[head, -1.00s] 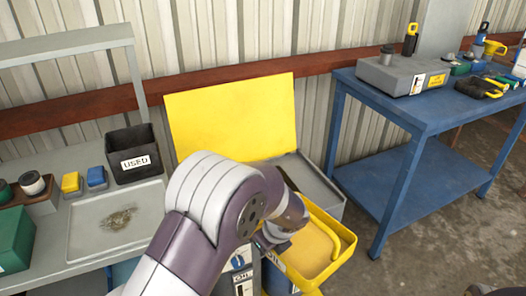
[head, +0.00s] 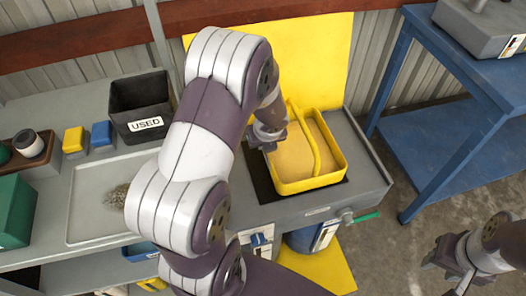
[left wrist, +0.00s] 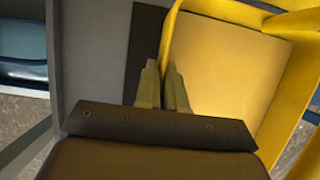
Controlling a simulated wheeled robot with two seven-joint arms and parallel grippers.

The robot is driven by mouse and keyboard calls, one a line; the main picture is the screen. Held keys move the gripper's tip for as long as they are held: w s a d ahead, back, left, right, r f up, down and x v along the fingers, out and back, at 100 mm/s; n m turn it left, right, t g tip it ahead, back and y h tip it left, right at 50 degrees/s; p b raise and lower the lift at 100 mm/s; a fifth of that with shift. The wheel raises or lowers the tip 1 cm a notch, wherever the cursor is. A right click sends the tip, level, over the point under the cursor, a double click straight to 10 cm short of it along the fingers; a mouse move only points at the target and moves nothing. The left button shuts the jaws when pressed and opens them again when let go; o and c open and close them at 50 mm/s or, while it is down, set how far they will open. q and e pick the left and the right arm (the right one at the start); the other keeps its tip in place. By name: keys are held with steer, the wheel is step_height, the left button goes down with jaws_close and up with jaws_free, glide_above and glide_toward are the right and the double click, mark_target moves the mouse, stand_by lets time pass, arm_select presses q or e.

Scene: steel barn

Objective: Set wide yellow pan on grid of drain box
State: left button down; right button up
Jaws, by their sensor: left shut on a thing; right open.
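The wide yellow pan (head: 344,164), with an arched handle across it, is over the dark grid (head: 264,186) of the grey drain box (head: 362,178). It looks level; I cannot tell whether it touches the grid. My left gripper (head: 268,146) is shut on the pan's left wall; its fingers (left wrist: 165,88) also show at the pan's rim (left wrist: 167,40) in the left wrist view. A dark strip of grid (left wrist: 147,42) shows beside the pan there. The pan hides most of the grid. My right gripper (head: 446,270) is open and empty above the floor, at lower right.
A yellow panel (head: 310,60) stands behind the box. A tap with a green handle (head: 366,216) sticks out in front. The USED bin (head: 140,95) and a shallow tray (head: 95,195) are left. A blue table (head: 440,140) stands right, with floor between.

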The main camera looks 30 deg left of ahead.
arm_select(q)
steer(key=shift+a+f, duration=0.3)
steer(key=shift+a, duration=0.1)
steer(key=shift+f+b, duration=1.15)
steer(key=shift+f, duration=0.75)
steer(key=c, duration=1.2)
jaws_free()
steer(key=shift+s+f, duration=0.1)
steer(key=shift+f, duration=0.05)
steer(key=shift+c, duration=0.2)
